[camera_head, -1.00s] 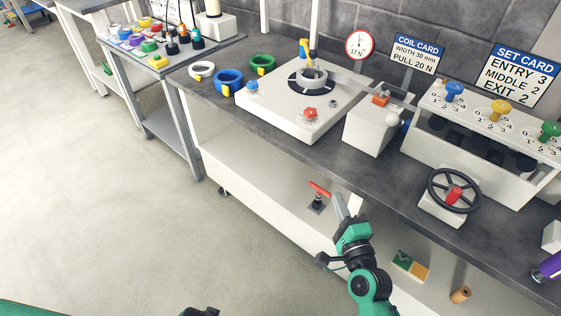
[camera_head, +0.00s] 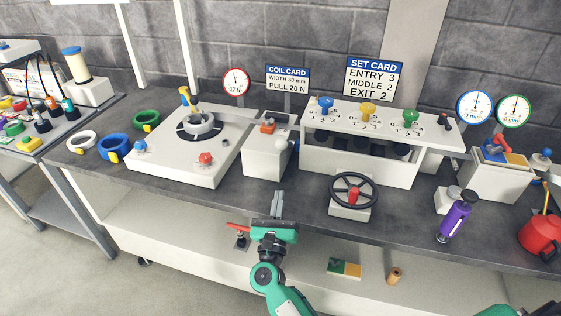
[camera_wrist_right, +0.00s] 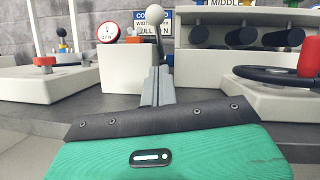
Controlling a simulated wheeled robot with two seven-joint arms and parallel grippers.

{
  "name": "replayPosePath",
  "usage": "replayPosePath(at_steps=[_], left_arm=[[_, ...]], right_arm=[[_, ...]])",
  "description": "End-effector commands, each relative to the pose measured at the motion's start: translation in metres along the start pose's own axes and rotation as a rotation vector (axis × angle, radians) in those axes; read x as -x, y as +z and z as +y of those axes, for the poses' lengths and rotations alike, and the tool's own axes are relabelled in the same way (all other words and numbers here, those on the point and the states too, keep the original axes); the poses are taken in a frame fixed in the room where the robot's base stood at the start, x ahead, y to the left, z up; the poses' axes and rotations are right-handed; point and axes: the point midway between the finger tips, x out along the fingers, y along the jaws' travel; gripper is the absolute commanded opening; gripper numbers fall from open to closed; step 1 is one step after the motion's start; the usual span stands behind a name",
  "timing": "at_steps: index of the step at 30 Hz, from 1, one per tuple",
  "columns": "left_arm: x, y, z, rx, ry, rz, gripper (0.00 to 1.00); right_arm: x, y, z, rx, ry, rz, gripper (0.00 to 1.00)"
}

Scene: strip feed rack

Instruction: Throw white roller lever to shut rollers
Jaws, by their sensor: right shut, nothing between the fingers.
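A lever with a white ball knob (camera_head: 281,143) stands at the right side of a white box (camera_head: 262,158) left of the roller housing (camera_head: 352,150). In the right wrist view the white knob (camera_wrist_right: 131,31) shows on a grey shaft just beyond and above my fingertips. My right gripper (camera_head: 277,197) is shut and empty at the bench's front edge, below and in front of the box. Its closed fingers (camera_wrist_right: 154,80) point toward the lever, apart from it as far as I can tell. Dark rollers sit inside the housing. My left gripper is out of view.
A black handwheel (camera_head: 353,190) with a red knob stands right of my right gripper. A red-handled lever (camera_head: 238,228) is low beside the gripper. A white platform (camera_head: 185,168) with a coil stands to the left. A purple cylinder (camera_head: 455,216) stands to the right.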

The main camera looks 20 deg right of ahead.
Motion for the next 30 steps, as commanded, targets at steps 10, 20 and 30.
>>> replayPosePath(at_steps=[10,20,30], left_arm=[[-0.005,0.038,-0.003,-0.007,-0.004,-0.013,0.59],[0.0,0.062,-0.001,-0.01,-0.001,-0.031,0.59],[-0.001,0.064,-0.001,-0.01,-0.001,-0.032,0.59]], right_arm=[[-0.071,0.004,-0.001,0.003,0.0,-0.002,0.0],[-0.095,0.028,0.0,0.002,0.001,0.0,0.0],[-0.095,0.028,0.0,0.002,0.001,0.0,0.0]])
